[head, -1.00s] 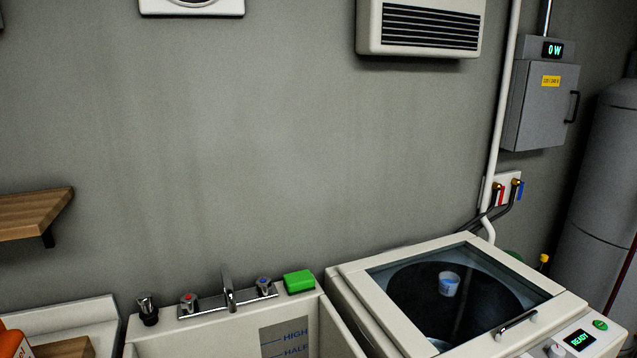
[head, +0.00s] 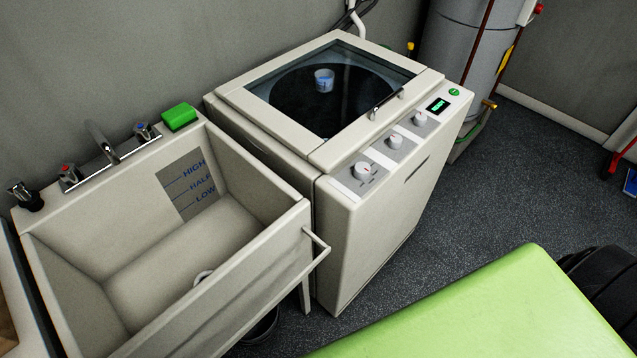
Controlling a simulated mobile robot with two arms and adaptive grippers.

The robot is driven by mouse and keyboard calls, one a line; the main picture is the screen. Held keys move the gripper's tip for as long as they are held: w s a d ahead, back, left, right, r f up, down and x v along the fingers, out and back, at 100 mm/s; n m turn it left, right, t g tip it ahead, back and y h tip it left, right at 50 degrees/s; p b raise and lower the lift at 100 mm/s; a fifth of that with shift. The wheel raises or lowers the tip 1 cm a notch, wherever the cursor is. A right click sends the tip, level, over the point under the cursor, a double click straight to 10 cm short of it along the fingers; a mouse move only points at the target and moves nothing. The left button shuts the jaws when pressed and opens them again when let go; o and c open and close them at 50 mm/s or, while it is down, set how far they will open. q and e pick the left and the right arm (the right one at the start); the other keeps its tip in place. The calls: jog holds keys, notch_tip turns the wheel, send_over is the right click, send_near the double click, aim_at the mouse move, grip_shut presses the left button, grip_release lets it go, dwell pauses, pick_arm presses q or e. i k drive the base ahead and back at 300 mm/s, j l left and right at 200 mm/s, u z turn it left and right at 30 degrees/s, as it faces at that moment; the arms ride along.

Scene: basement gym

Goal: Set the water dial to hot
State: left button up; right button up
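A white top-loading washer (head: 336,232) stands in the middle of the head view. Its front panel carries three white dials: a near dial (head: 363,170), a middle dial (head: 394,141) and a far dial (head: 420,118). Each has a small red mark, but the lettering around them is too small to read, so I cannot tell which is the water dial or how it is set. A lit green display (head: 438,105) and a green button (head: 454,92) sit beyond the dials. The glass lid (head: 330,85) is closed. Neither of my grippers is in view.
A utility sink (head: 222,298) with taps (head: 108,150) and a green sponge (head: 179,116) stands left of the washer. A bright green padded surface (head: 490,310) fills the lower right. Dark floor (head: 470,205) lies open right of the washer.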

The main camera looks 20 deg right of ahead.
aim_at(395, 141)
jog(key=k+j+z, duration=0.15)
jog(key=z, duration=1.1)
